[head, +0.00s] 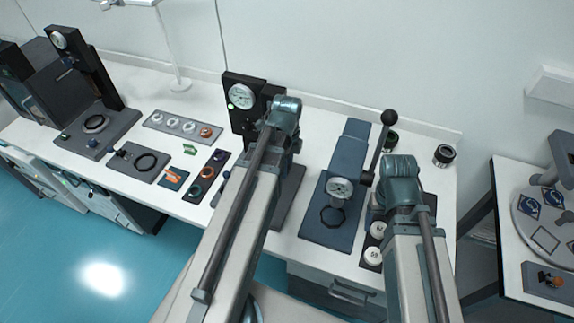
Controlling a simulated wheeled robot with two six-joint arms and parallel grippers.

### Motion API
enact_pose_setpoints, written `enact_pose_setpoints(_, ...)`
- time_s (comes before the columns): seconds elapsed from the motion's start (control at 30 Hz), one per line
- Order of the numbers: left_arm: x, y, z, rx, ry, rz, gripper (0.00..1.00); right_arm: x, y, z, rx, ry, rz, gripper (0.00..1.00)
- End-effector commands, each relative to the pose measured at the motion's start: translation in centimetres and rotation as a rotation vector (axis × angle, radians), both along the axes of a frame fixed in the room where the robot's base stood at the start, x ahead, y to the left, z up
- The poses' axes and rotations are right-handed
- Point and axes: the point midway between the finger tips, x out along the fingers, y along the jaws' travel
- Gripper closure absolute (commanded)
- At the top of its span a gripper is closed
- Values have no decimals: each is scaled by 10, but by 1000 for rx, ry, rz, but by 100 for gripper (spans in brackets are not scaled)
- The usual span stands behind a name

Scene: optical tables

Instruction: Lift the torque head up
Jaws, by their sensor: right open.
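A black upright stand (236,118) with a white dial (241,96) and a green light is at the back middle. Its black head (268,90) shows beside the dial, partly behind my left arm. A similar stand with a dial (59,40) is at the far left. I cannot tell for sure which part is the torque head. My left gripper (293,143) is at the middle stand, mostly hidden by its own wrist, and its jaws do not show clearly. My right gripper (378,201) is open beside the blue press, partly hidden by its wrist.
The blue press (328,226) has a dial (340,187) and a lever with a black ball knob (389,117). White round weights (373,256) lie near my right arm. Trays of rings (182,126) stand to the left. A dark jar (444,155) is at the back right.

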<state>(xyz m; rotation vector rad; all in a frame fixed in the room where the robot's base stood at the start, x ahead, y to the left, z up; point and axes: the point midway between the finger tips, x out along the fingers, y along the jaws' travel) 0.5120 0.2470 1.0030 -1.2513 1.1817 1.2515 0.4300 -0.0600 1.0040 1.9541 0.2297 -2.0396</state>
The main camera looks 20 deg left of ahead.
Motion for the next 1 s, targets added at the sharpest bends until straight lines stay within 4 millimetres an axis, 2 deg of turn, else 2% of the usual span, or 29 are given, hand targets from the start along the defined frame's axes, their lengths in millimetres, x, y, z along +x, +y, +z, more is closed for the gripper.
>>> enact_pose_setpoints(0.03,0,0,0,0,0,0,62,0,0,0,0,0,0,28)
enact_pose_setpoints(0.23,0,0,0,0,0,0,98,0,0,0,0,0,0,28)
enact_pose_setpoints(0.27,0,0,0,0,0,0,100,0,0,0,0,0,0,28)
enact_pose_setpoints(1.0,0,0,0,0,0,0,100,0,0,0,0,0,0,28)
